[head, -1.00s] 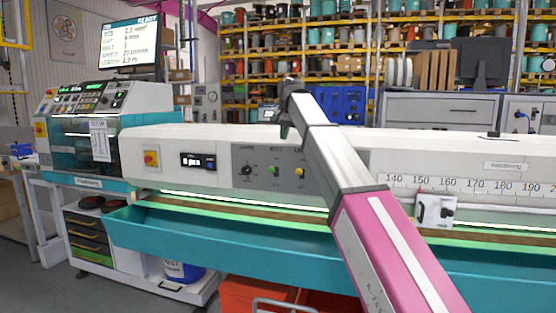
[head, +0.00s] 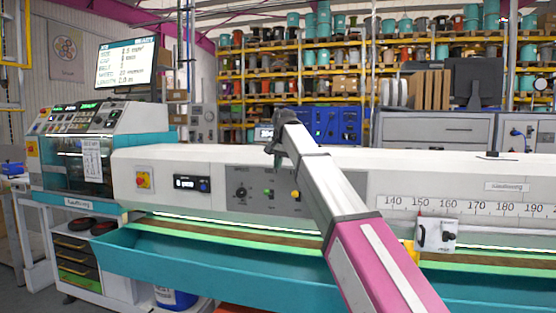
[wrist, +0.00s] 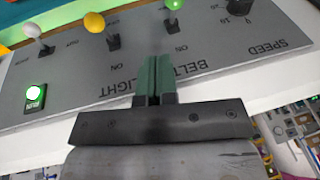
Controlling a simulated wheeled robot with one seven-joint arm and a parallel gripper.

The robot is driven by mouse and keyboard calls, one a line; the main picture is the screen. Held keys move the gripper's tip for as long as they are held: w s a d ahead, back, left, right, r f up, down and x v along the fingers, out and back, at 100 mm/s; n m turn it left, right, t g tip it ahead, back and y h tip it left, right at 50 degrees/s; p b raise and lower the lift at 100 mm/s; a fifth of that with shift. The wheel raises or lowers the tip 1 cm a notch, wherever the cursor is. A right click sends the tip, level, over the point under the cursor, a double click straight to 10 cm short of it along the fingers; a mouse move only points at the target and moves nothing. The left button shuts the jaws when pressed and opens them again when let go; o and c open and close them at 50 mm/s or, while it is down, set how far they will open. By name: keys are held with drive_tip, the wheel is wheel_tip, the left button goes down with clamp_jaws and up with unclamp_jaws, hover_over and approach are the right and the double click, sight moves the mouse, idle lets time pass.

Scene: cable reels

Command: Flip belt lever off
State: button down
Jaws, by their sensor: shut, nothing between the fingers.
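The belt lever has a green knob (wrist: 174,5) and stands at the top of the wrist view, above an upside-down ON mark. The BELT label is partly hidden behind my fingers. In the head view, the green-knobbed lever (head: 268,192) is small on the grey control panel (head: 249,206). My gripper (wrist: 154,62) is shut and empty, its green-padded fingertips over the panel and apart from the green knob in the picture. In the head view my gripper (head: 275,156) hangs above the machine front. I cannot tell the lever's on or off position.
A yellow-knobbed lever (wrist: 94,22) by the LIGHT label and a white-knobbed lever (wrist: 32,30) stand beside it. A lit green button (wrist: 35,93) is near the panel's left edge. The speed dial (wrist: 238,6) is on the other side. A teal trough (head: 190,255) runs below.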

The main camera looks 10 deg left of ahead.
sight(268, 194)
drive_tip(key=shift+w+a+f, duration=0.1)
drive_tip(key=shift+a+f, duration=0.45)
drive_tip(key=shift+f, duration=0.85)
drive_tip(key=shift+w+a+f, duration=0.15)
drive_tip(key=shift+a+f, duration=0.35)
drive_tip(key=shift+f, duration=0.85)
drive_tip(key=shift+w+a+f, duration=0.1)
drive_tip(key=shift+a+f, duration=0.45)
drive_tip(key=shift+f, duration=0.85)
drive_tip(key=shift+s, duration=0.1)
drive_tip(key=shift+s+f+t, duration=0.15)
drive_tip(key=shift+f+t, duration=0.05)
drive_tip(key=shift+t, duration=0.1)
drive_tip(key=shift+s+f, duration=0.1)
drive_tip(key=f+t, duration=0.1)
drive_tip(key=t, duration=0.1)
drive_tip(key=s+f+t, duration=0.1)
drive_tip(key=f+t, duration=0.1)
drive_tip(key=t, duration=0.1)
drive_tip(key=shift+s+a+f+n+t, duration=0.1)
drive_tip(key=shift+s+f+n+t, duration=0.2)
drive_tip(key=shift+s, duration=0.1)
drive_tip(key=shift+r, duration=0.15)
